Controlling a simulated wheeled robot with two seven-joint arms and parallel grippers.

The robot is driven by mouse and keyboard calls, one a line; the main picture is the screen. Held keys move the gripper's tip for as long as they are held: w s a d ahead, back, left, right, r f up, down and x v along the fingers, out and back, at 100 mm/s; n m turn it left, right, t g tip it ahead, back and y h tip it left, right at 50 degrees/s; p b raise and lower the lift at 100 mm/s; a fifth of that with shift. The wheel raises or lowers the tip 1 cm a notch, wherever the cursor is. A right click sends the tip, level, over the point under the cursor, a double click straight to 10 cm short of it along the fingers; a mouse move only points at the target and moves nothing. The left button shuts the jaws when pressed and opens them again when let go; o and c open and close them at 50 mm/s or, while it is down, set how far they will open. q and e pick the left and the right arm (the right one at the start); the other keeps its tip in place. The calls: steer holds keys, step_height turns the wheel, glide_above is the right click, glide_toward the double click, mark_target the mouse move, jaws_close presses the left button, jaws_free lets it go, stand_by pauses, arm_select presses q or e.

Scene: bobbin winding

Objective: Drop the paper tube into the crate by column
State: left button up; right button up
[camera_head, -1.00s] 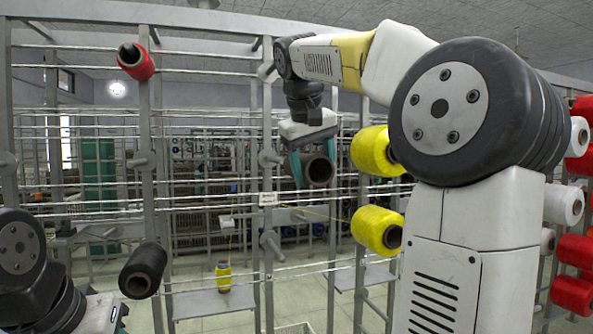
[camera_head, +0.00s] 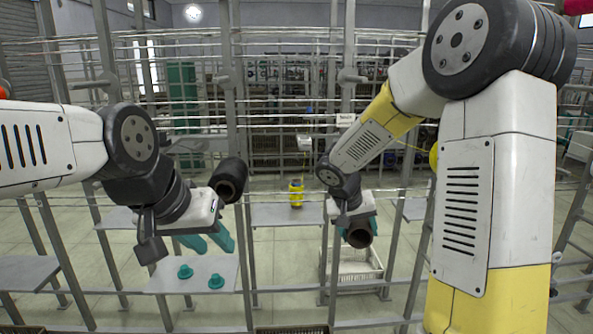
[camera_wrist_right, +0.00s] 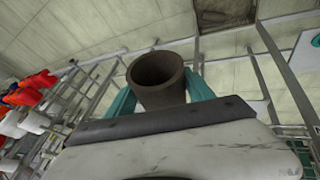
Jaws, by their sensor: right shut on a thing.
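The paper tube (camera_head: 358,236) is a dark brown hollow cylinder. My right gripper (camera_head: 360,222) is shut on it, and its open end faces the head camera. In the right wrist view the tube (camera_wrist_right: 158,78) stands between the teal fingers of my right gripper (camera_wrist_right: 160,92). A pale crate (camera_head: 372,276) is on the floor by a rack column, below the tube in the head view. The tube is apart from it. My left gripper (camera_head: 207,241) has its teal fingers spread with nothing between them, below a black bobbin.
A grey shelf (camera_head: 170,278) holds two teal pieces. A yellow bobbin (camera_head: 296,194) stands on another shelf. A dark crate's edge (camera_head: 290,330) shows at the bottom. Rack columns flank the pale crate.

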mark_target(354, 245)
steer(key=f, duration=0.1)
steer(key=s+f, duration=0.1)
steer(key=s+a+f, duration=0.1)
steer(key=f, duration=0.1)
